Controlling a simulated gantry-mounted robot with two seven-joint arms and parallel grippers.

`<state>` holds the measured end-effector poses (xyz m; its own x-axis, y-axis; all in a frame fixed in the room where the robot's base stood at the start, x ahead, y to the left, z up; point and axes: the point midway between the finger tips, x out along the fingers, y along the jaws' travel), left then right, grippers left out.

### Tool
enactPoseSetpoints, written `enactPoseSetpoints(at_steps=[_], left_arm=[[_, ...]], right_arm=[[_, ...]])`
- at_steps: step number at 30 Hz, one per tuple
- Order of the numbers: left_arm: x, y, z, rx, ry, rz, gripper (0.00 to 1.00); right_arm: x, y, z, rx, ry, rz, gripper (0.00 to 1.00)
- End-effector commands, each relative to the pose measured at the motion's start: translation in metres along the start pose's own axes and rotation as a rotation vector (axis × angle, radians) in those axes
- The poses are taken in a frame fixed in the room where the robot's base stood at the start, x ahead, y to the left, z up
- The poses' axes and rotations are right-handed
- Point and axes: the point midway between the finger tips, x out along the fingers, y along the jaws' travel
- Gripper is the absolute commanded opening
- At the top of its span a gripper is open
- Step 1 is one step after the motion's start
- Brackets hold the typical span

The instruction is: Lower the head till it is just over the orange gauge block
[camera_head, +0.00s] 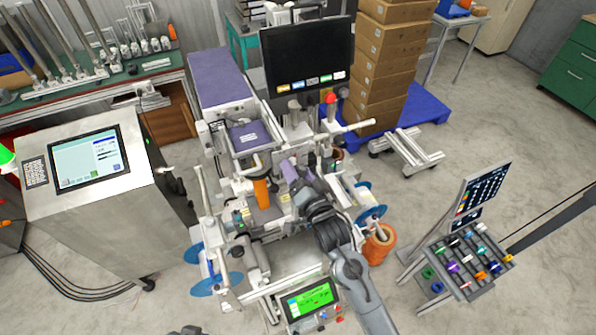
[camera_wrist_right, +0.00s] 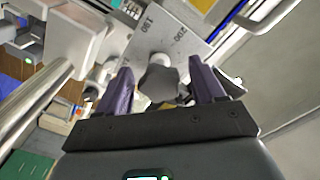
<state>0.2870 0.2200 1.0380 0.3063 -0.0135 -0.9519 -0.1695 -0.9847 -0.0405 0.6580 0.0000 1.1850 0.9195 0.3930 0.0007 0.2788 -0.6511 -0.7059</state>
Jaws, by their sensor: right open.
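An upright orange piece (camera_head: 261,192), which looks like the gauge block, stands on the machine left of my right gripper. A purple-faced boxy unit (camera_head: 249,136) sits above and behind it; I cannot tell whether this is the head, nor the exact gap. My right gripper (camera_head: 291,172) reaches into the middle of the machine. In the right wrist view its purple fingers (camera_wrist_right: 160,88) are open, one on each side of a grey lobed knob (camera_wrist_right: 158,84). I cannot tell whether they touch it. A scale plate (camera_wrist_right: 160,32) lies beyond the knob. My left gripper is not in view.
A black screen (camera_head: 308,55) stands behind the machine. A green-screened panel (camera_head: 311,299) is in front.

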Motion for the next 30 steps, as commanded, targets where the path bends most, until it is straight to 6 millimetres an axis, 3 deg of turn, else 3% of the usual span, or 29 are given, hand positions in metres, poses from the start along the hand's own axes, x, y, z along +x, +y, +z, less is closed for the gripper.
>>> enactPoseSetpoints(at_steps=[7, 18, 30], left_arm=[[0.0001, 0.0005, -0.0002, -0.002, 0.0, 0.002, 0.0], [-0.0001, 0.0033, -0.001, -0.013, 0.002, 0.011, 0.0], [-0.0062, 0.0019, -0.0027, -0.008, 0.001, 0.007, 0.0]], right_arm=[[0.0004, 0.0001, 0.0001, 0.0, 0.0, 0.0, 0.67], [0.0001, 0.0002, 0.0001, 0.0, 0.0, 0.0, 0.12], [0.0003, -0.0007, -0.0009, -0.096, -0.001, 0.001, 0.12]])
